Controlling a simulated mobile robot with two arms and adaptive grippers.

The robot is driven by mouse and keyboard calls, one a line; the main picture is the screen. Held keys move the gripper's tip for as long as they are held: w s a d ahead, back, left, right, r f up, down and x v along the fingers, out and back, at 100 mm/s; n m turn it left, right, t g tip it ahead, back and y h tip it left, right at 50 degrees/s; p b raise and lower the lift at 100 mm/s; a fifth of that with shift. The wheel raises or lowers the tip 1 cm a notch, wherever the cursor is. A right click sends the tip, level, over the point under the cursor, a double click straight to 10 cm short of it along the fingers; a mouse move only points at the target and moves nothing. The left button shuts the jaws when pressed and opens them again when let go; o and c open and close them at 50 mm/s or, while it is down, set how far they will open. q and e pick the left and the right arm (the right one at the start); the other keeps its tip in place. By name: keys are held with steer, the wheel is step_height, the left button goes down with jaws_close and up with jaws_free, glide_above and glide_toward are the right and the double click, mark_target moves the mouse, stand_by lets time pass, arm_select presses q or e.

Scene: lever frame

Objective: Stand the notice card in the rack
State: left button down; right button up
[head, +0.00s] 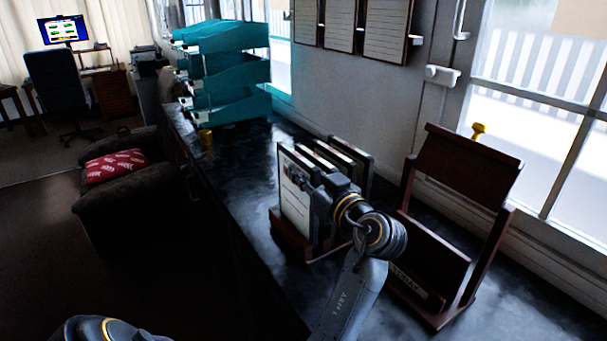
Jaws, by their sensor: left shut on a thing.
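The notice card (294,205), a white sheet with print on a dark backing, stands nearly upright at the front of the wooden rack (287,236). Its lower edge is at the rack's base; I cannot tell whether it is seated in a slot. My right gripper is not in view.
A dark wooden frame with a tilted board (467,165) stands close to the right of my wrist. A yellow knob (479,130) shows behind it. Teal trays (225,75) and a small yellow object (206,138) stand farther back. The dark counter (240,168) is clear left of the rack.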

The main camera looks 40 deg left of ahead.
arm_select(q)
steer(key=shift+s+f+b, duration=0.1)
steer(key=shift+f+b, duration=0.4)
steer(key=c, duration=1.3)
jaws_free()
steer(key=shift+r, duration=0.1)
steer(key=shift+o, duration=0.2)
